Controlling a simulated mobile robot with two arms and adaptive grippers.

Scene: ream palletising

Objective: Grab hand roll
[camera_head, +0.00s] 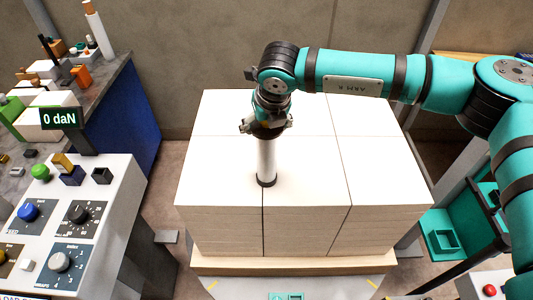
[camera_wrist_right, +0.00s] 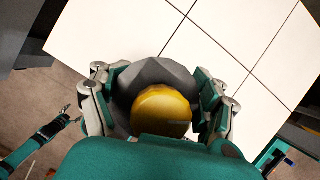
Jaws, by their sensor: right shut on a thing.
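The hand roll (camera_head: 267,160) is a slim white cylinder with a dark lower end, upright over the front middle of the white ream stack (camera_head: 225,165). Its lower end appears to be at the stack's top, but I cannot tell whether it touches. My right gripper (camera_head: 266,128) is shut around the roll's upper part, pointing down. In the right wrist view, a round yellow end (camera_wrist_right: 162,110) shows between the fingers of the right gripper (camera_wrist_right: 160,95). My left gripper does not show in the head view.
The stack sits on a pale wooden pallet (camera_head: 290,266). A control panel (camera_head: 100,215) with knobs and a "0 daN" display (camera_head: 60,118) stands at left. Behind it is a cluttered bench (camera_head: 95,85) with a white cylinder (camera_head: 99,32). A teal stand (camera_head: 445,235) is at right.

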